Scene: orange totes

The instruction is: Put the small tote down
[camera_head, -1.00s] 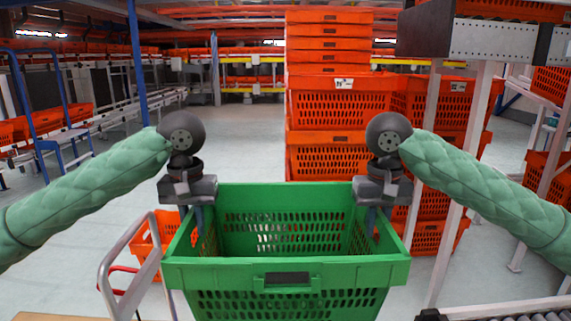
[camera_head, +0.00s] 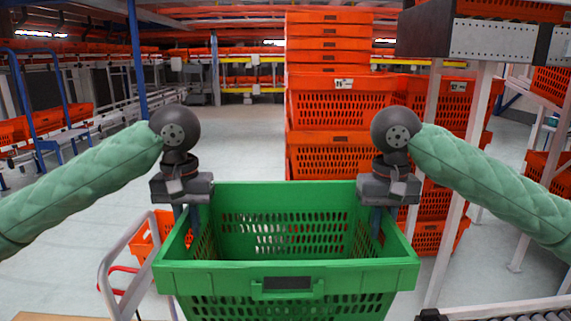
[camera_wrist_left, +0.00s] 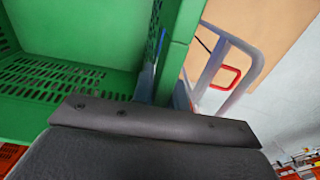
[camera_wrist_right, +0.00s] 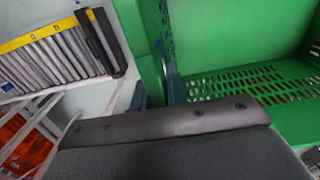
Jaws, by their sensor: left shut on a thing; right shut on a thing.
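The small tote is a green, slotted, empty open-top crate (camera_head: 287,266), upright at the bottom centre of the head view. My left gripper (camera_head: 190,216) is shut on its left side wall. My right gripper (camera_head: 380,216) is shut on its right side wall. The tote hangs between both grippers, and its lower part is cut off by the frame. In the left wrist view the tote wall (camera_wrist_left: 182,50) passes between the fingers. In the right wrist view the tote wall (camera_wrist_right: 155,50) does the same.
A cart with a grey handle (camera_head: 115,275) and a wooden top (camera_head: 45,317) is at the lower left. A roller conveyor (camera_head: 520,311) is at the lower right. Tall stacks of orange totes (camera_head: 330,110) stand ahead. Open floor (camera_head: 245,140) lies ahead left.

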